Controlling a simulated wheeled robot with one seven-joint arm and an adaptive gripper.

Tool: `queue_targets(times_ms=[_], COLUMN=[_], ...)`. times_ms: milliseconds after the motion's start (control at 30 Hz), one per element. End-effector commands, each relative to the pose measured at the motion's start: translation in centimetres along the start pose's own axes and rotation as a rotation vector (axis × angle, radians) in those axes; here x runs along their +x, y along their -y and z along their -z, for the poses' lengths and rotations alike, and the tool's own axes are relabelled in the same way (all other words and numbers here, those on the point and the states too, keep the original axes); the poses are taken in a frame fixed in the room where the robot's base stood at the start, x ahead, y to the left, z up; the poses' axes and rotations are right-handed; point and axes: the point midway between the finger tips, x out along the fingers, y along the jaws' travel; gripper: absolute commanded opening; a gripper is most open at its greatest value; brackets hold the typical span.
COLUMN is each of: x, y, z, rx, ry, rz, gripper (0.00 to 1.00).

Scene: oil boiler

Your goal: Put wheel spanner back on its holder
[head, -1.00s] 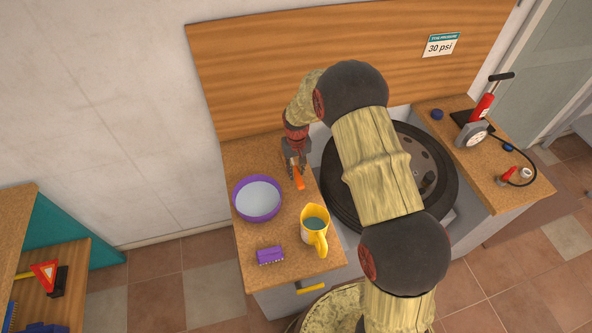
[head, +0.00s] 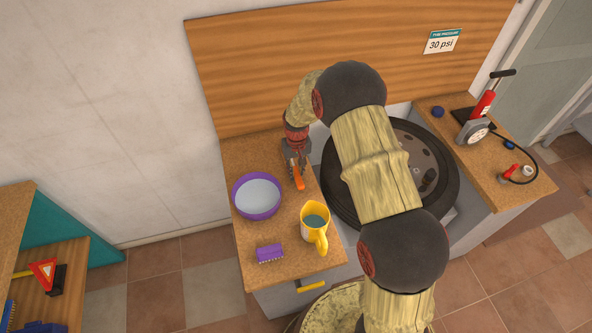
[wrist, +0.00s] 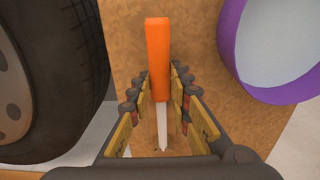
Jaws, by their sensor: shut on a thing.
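An orange-handled tool (head: 299,182) with a pale metal shaft lies at the right side of the left worktop. It also shows in the wrist view (wrist: 158,55), between my fingers. My gripper (head: 297,170) points down and is shut on the orange handle, at or very close to the worktop (head: 275,225). No spanner holder can be made out.
A purple bowl (head: 257,196) stands just left of my gripper. A yellow jug (head: 314,224) and a purple brush (head: 269,253) are nearer. A wheel (head: 440,152) lies right of the worktop. A pump with gauge (head: 474,130) stands far right.

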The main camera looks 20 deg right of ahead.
Motion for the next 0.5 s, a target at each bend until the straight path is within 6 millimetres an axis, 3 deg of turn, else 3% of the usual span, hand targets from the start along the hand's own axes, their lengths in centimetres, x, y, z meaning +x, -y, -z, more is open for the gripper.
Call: queue_targets(times_ms=[267,300,500], x=[0.78,0.76,0.74], y=[0.0,0.0,0.0], z=[0.04,0.04,0.01], rx=[0.0,0.0,0.0], ry=[-0.001,-0.001,-0.001], rz=[0.0,0.0,0.0], gripper=[0.0,0.21,0.32])
